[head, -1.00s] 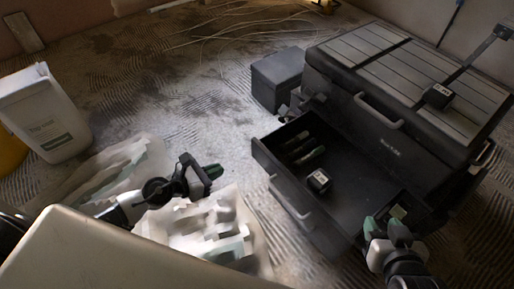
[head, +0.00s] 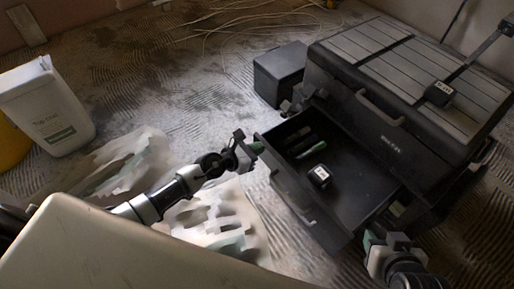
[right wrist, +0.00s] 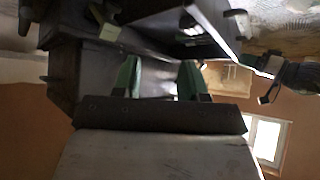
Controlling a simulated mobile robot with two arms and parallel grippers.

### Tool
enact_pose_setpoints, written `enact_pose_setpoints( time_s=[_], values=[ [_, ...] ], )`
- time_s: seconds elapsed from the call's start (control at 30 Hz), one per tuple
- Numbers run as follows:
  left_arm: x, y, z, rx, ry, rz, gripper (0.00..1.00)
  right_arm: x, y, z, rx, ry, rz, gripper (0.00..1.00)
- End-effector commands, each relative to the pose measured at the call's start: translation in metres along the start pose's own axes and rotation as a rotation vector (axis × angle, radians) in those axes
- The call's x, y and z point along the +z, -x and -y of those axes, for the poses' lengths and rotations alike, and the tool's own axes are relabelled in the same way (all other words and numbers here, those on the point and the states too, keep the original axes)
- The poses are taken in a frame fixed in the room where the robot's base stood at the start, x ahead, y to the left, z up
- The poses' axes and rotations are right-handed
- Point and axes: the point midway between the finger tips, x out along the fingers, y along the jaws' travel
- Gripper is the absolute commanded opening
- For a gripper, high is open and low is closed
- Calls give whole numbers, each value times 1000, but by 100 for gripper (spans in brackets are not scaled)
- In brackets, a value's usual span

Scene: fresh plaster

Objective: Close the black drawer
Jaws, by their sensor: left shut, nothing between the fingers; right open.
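The black drawer (head: 340,205) is pulled out of the front of the black toolbox (head: 385,135). Its front panel (head: 305,203) with a bar handle faces the lower left. Inside lie green-marked tools (head: 309,149) and a small black block (head: 319,176). My left gripper (head: 253,148) is shut and empty at the far left corner of the drawer front; I cannot tell if it touches. My right gripper (head: 376,236) is open and empty beside the drawer's near right side. In the right wrist view its green fingertips (right wrist: 160,78) are spread apart, with dark surfaces beyond.
A black box (head: 280,75) stands beside the toolbox. A white bucket (head: 48,108) stands at the left. Crumpled pale sheeting (head: 225,222) lies on the floor below my left arm. Loose cables (head: 250,17) lie at the back. The middle floor is clear.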

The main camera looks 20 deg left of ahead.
Motion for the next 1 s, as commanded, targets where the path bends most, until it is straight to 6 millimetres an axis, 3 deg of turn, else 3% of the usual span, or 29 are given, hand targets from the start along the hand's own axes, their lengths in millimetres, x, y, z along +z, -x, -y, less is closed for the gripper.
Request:
enact_pose_setpoints(
  time_s=[0.3,0.47,0.73,1.0],
  values=[
    [0,-1,0,0,0,0,0,0,0,0,0,0,0,43],
    [5,-12,0,-1,0,2,0,1,1,0,0,0,7,43],
    [21,-63,0,-1,0,3,0,3,0,0,0,0,12,43],
    [36,-121,0,0,-1,2,0,-38,-8,6,-16,3,-271,43]
  ],
)
